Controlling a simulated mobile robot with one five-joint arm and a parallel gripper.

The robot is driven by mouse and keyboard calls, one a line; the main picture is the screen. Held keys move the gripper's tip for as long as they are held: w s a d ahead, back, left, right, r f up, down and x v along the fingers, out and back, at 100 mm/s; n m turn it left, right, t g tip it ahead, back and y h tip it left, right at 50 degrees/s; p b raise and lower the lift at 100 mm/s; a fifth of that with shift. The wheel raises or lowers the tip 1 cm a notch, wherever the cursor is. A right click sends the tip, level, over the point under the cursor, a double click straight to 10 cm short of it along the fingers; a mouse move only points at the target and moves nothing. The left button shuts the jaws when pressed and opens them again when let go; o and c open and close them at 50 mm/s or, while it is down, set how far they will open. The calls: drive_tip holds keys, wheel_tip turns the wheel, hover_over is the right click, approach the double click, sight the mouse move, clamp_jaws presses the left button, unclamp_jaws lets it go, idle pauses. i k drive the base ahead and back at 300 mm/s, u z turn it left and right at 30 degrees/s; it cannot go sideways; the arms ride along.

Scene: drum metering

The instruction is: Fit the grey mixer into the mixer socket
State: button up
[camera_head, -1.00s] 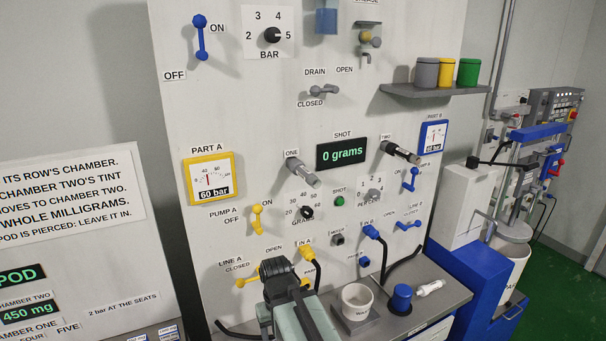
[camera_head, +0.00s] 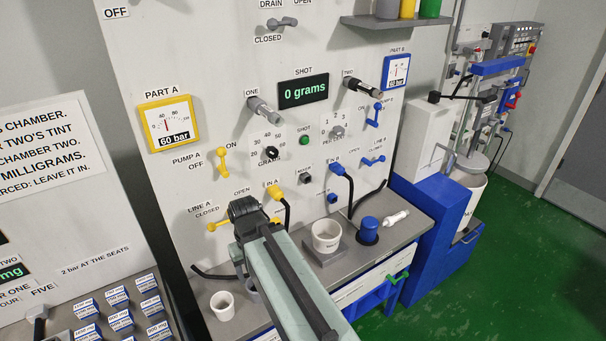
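The mixer socket (camera_head: 305,179) is a small dark square fitting on the panel, beside the MIXER label and below the green SHOT button. A slim, pale whitish-grey piece (camera_head: 397,218) lies on the counter at the right; it may be the mixer, but I cannot tell for sure. My gripper (camera_head: 243,207) is a dark shape at the end of my arm, low in front of the panel, left of the socket and apart from the pale piece. Its fingers are hidden from this angle, so I cannot tell its opening.
A white cup (camera_head: 326,235) stands on a grey scale, with a blue capped pot (camera_head: 369,229) right of it. Yellow (camera_head: 277,192) and blue (camera_head: 337,169) hose elbows stick out from the panel. Another white cup (camera_head: 222,304) sits front left. Green floor lies open at right.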

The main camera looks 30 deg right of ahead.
sight(259, 106)
drive_tip(key=k, duration=0.5)
drive_tip(key=u, duration=1.7)
drive_tip(key=i, duration=0.3)
drive_tip(key=z, duration=0.3)
